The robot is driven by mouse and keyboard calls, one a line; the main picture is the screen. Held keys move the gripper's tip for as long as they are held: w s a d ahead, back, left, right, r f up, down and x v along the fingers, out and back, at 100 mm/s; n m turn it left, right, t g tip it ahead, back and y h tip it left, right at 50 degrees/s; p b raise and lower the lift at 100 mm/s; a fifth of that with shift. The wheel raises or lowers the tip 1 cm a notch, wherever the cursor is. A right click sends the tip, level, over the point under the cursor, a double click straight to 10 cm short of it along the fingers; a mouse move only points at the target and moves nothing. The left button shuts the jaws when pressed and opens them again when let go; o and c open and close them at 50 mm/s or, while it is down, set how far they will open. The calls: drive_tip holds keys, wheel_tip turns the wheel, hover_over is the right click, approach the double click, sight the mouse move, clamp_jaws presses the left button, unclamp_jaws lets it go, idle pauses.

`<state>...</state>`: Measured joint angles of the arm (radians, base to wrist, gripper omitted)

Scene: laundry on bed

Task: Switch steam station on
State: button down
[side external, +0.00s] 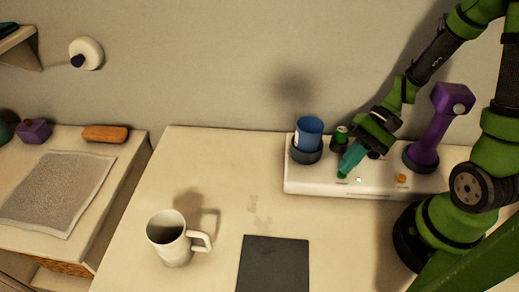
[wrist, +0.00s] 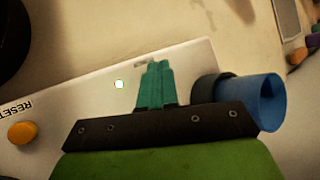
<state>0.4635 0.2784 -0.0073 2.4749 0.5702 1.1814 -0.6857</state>
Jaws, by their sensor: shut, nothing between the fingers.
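The steam station is a white box (side external: 300,181) at the back right of the table. A blue cup-like part (side external: 309,133) stands in a dark ring at its left end; it also shows in the wrist view (wrist: 262,102). A purple steamer (side external: 432,130) stands in a dark holder at its right end. A small light on the front glows whitish green (wrist: 119,84). An orange button (wrist: 22,133) has the label RESET beside it. My gripper (side external: 345,172) has teal fingers, shut and empty, low over the station's front edge, left of the light. Contact with the box cannot be told.
A white mug (side external: 170,240) stands at the front left of the table. A dark flat pad (side external: 273,265) lies right of it. A green knob-like part (side external: 341,134) sits behind my fingers on the station. The middle of the table is clear.

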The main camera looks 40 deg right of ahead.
drive_tip(key=shift+r, duration=0.15)
drive_tip(key=shift+r, duration=2.95)
wheel_tip(320, 180, up, 12)
drive_tip(key=n+t+h, duration=0.6)
drive_tip(key=t+h, duration=0.1)
hover_over(352, 171)
drive_tip(key=a, duration=0.3)
drive_tip(key=shift+w+d+r, duration=0.1)
drive_tip(key=shift+w+d, duration=0.05)
drive_tip(key=shift+w, duration=0.1)
